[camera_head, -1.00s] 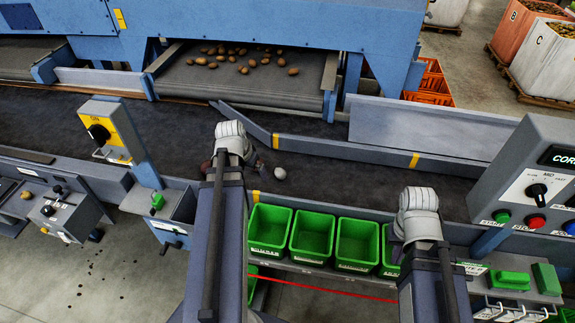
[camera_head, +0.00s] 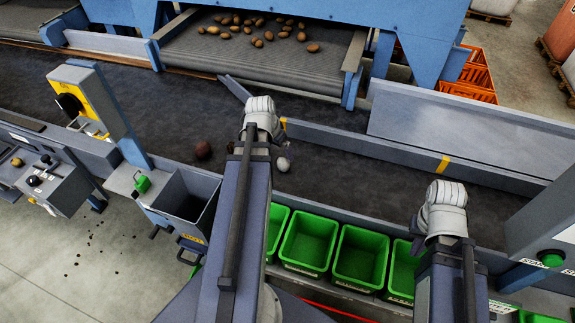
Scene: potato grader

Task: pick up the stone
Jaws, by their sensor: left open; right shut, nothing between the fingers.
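A pale grey, rounded lump that looks like the stone (camera_head: 283,163) lies on the dark belt (camera_head: 330,165). My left gripper (camera_head: 262,150) is over the belt just left of the stone, partly hidden by its own wrist. It is open and does not hold the stone; whether a finger touches it I cannot tell. A reddish-brown lump (camera_head: 203,150) lies on the belt farther left. My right gripper (camera_head: 422,238) is by the belt's near edge, above the green bins, shut and empty, its fingers mostly hidden.
Several green bins (camera_head: 309,241) stand along the near side of the belt. A grey chute box (camera_head: 185,205) is at the left. A slanted guide rail (camera_head: 390,152) crosses the belt's far side. Potatoes (camera_head: 313,47) lie on the upper conveyor.

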